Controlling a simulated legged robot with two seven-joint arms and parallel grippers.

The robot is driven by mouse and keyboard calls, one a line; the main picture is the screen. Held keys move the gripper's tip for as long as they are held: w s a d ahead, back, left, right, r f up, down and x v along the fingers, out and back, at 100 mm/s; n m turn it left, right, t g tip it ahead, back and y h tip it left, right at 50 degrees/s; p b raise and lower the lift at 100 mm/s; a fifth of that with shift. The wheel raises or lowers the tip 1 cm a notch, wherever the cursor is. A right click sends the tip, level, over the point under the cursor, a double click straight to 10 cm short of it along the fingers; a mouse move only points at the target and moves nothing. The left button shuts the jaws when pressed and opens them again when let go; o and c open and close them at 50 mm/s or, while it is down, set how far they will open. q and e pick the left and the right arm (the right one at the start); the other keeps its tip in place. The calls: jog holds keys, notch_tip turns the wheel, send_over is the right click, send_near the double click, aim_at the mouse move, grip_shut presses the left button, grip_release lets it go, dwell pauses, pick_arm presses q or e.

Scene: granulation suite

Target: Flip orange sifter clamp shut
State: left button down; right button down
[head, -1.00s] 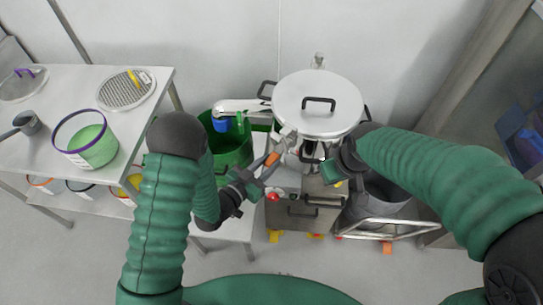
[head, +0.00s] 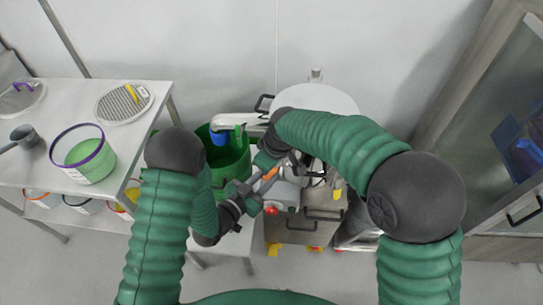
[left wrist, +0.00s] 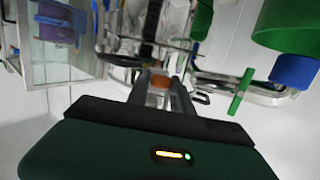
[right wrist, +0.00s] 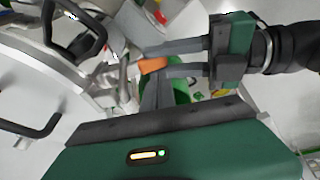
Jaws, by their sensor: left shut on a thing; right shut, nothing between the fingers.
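The orange clamp handle (head: 269,174) shows at the front of the sifter, below its round lid (head: 338,99). My left gripper (head: 263,182) is shut on it; in the left wrist view the orange handle (left wrist: 160,82) sits between the fingertips. In the right wrist view the same orange handle (right wrist: 153,64) shows between the left fingers, which come in from the right. My right gripper (right wrist: 157,92) is shut and empty, close to the handle. Whether it touches is unclear. My right arm hides much of the lid and clamp area in the head view.
A green bin (head: 232,160) stands left of the sifter. A table (head: 90,100) at the left holds a purple-rimmed tub (head: 84,153), a mesh sieve (head: 124,104) and a scoop (head: 25,135). A glass-door cabinet (head: 510,130) stands at the right.

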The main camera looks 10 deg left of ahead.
aim_at(269, 176)
pick_arm(q)
jog(key=shift+s+a+f, duration=0.15)
jog(key=shift+f, duration=0.15)
pick_arm(e)
jog(key=shift+w+d+f, duration=0.15)
jog(key=shift+w+f, duration=0.05)
jog(key=shift+f, duration=0.55)
jog(key=shift+w+d+f, duration=0.15)
jog(key=shift+f, duration=0.55)
pick_arm(q)
jog(key=shift+r, duration=0.25)
pick_arm(e)
jog(key=shift+s+d+f, duration=0.1)
jog(key=shift+s+f, duration=0.1)
jog(key=shift+f, duration=0.5)
pick_arm(q)
jog(key=c, duration=1.4)
grip_release()
jog(key=shift+c, duration=0.2)
jog(key=o, duration=0.3)
jog(key=shift+a, duration=0.1)
pick_arm(e)
jog(key=shift+w+a, duration=0.15)
jog(key=shift+a, duration=0.15)
jog(key=shift+r, duration=0.1)
